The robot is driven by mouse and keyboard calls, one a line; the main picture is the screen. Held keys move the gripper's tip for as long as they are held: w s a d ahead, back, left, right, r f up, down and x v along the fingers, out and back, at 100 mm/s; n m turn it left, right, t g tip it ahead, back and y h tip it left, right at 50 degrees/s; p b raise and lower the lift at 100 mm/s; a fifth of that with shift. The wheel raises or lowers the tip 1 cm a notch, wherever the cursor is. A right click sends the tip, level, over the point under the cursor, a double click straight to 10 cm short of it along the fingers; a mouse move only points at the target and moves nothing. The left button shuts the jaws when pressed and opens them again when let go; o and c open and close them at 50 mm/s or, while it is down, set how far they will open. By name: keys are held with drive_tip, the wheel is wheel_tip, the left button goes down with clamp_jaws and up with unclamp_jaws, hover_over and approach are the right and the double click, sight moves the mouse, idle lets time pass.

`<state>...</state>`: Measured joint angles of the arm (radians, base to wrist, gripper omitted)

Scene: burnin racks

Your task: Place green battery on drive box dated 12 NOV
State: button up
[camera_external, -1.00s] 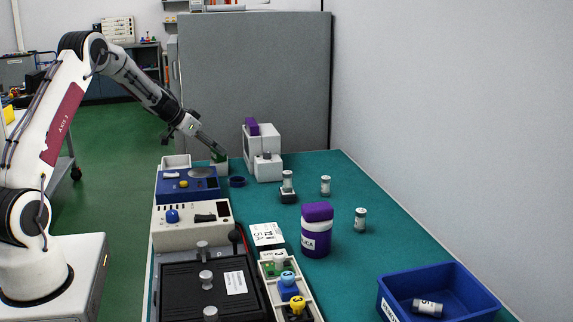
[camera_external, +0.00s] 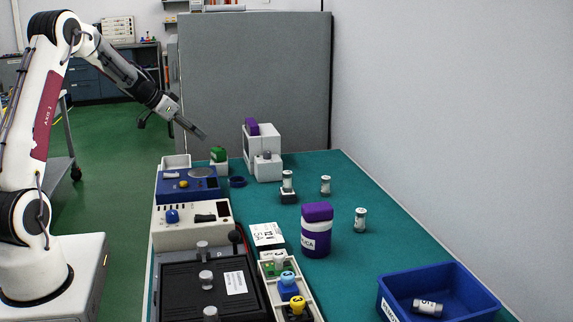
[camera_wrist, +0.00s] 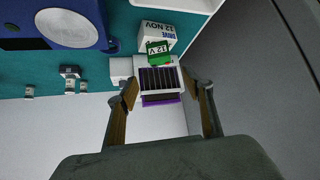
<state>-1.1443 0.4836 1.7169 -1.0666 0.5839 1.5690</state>
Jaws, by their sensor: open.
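The green battery (camera_external: 218,154) rests on top of a small white box (camera_external: 221,169) at the far left end of the bench. In the wrist view the green battery (camera_wrist: 157,48), marked 12V, sits on the white drive box (camera_wrist: 158,34), whose label reads DRIVE 12 NOV. My gripper (camera_external: 203,136) is above the battery and apart from it. In the wrist view my gripper (camera_wrist: 167,90) has its fingers spread with nothing held between them.
A white machine with a purple block (camera_external: 262,145) stands right of the drive box. A blue scale (camera_external: 165,186) and white tray (camera_external: 176,161) are close by. Several small cylinders, a purple jar (camera_external: 317,230) and a blue bin (camera_external: 452,275) occupy the bench's right side.

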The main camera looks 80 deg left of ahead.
drive_tip(key=shift+d, duration=0.1)
idle(0.7)
drive_tip(key=w+d+r+m+h, duration=0.1)
drive_tip(key=d+r, duration=0.2)
drive_tip(key=d, duration=0.8)
drive_tip(key=w+d+r+m+g+h, duration=0.15)
drive_tip(key=d+r, duration=0.25)
drive_tip(key=d, duration=0.8)
drive_tip(key=w+d+r+m+t+h, duration=0.1)
drive_tip(key=w+d+r+h, duration=0.15)
drive_tip(key=d, duration=0.85)
drive_tip(key=s+d+r+g, duration=0.1)
drive_tip(key=s+d, duration=0.3)
drive_tip(key=d, duration=0.3)
drive_tip(key=s+d+g, duration=0.1)
drive_tip(key=s+d, duration=0.4)
drive_tip(key=d, duration=0.2)
drive_tip(key=s+d+f+m+y, duration=0.1)
drive_tip(key=s+d, duration=0.4)
drive_tip(key=s, duration=0.7)
drive_tip(key=shift+d+f, duration=0.3)
drive_tip(key=shift+f, duration=0.4)
drive_tip(key=shift+s, duration=0.1)
